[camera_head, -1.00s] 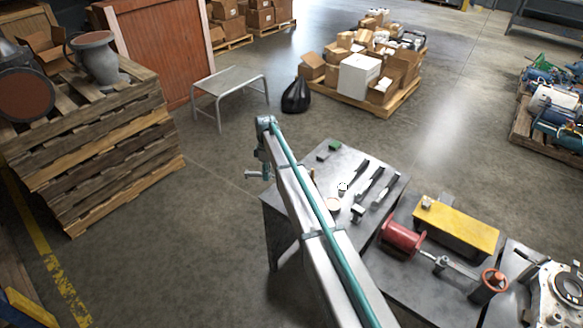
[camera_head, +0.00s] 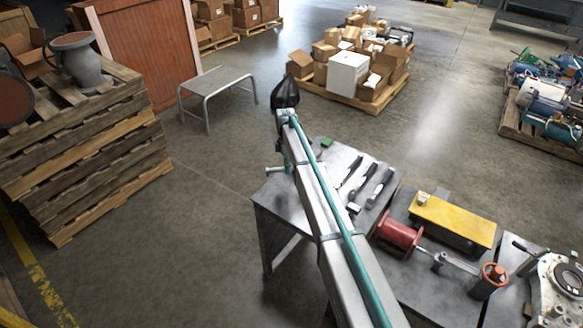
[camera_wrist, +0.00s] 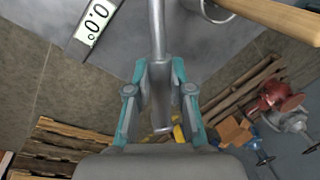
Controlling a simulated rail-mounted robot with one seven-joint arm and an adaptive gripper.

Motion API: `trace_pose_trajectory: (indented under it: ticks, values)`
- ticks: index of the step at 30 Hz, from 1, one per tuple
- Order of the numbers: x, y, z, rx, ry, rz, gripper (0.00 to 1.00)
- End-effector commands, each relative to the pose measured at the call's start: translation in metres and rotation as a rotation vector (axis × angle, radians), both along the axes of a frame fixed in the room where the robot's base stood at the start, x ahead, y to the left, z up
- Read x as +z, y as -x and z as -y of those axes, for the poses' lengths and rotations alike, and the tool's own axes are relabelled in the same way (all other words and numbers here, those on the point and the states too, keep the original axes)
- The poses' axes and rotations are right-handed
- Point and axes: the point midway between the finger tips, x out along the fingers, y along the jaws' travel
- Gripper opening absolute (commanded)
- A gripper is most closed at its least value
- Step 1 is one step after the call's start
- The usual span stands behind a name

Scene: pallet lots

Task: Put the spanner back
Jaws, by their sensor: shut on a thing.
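In the wrist view my gripper (camera_wrist: 158,72) is shut on the spanner (camera_wrist: 156,42), a grey metal bar. Its thicker end sits between the teal fingers, and its shaft runs up out of the picture, so the far end is hidden. In the head view my gripper is mostly hidden by my arm, near the left back edge of the grey worktable (camera_head: 275,199). A short pale piece (camera_head: 275,169) sticks out left of my arm there; I cannot tell whether it is the spanner. Several dark and silver tools (camera_head: 379,187) lie side by side on the table.
A small green block (camera_head: 326,142) lies at the table's back. A yellow block (camera_head: 455,222) and a red cylinder (camera_head: 399,236) stand on the right. A readout showing 0.0 (camera_wrist: 96,22) and a wooden handle (camera_wrist: 275,14) show in the wrist view.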

Motion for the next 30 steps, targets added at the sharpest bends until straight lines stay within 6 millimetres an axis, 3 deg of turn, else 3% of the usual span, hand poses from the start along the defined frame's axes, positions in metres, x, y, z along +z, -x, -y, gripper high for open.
trace_pose_trajectory:
  ticks: [18, 30]
  values:
    - [-0.055, 0.000, 0.000, -0.003, 0.001, 0.000, 0.00]
    - [-0.063, 0.000, 0.000, -0.003, 0.000, 0.001, 0.00]
